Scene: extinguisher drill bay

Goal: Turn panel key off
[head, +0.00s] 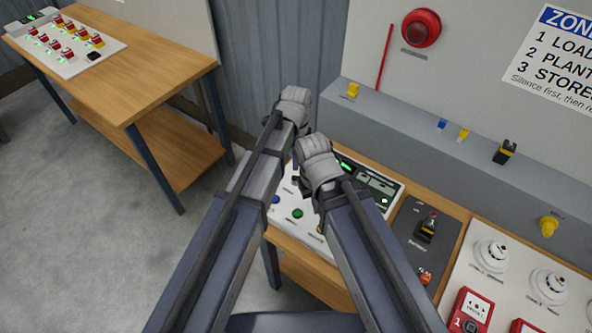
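The white control panel (296,214) lies on the wooden bench, with coloured buttons on its left part and lit green displays on its right part. A small yellow part (320,229) shows at the edge of my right arm; I cannot tell whether it is the panel key. My two arms cover the middle of the panel. My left gripper (296,160) is over the panel's far left side, its fingers mostly hidden behind the grey wrists. My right gripper (317,165) is beside it over the panel, its fingers hidden below its wrist. Neither opening can be made out.
Right of the panel are a dark plate (421,240) with a black switch, round white detectors (491,254) and red call points (470,308). A grey ledge (420,150) with small coloured knobs runs behind. A wooden table (140,75) stands at far left, with open floor between.

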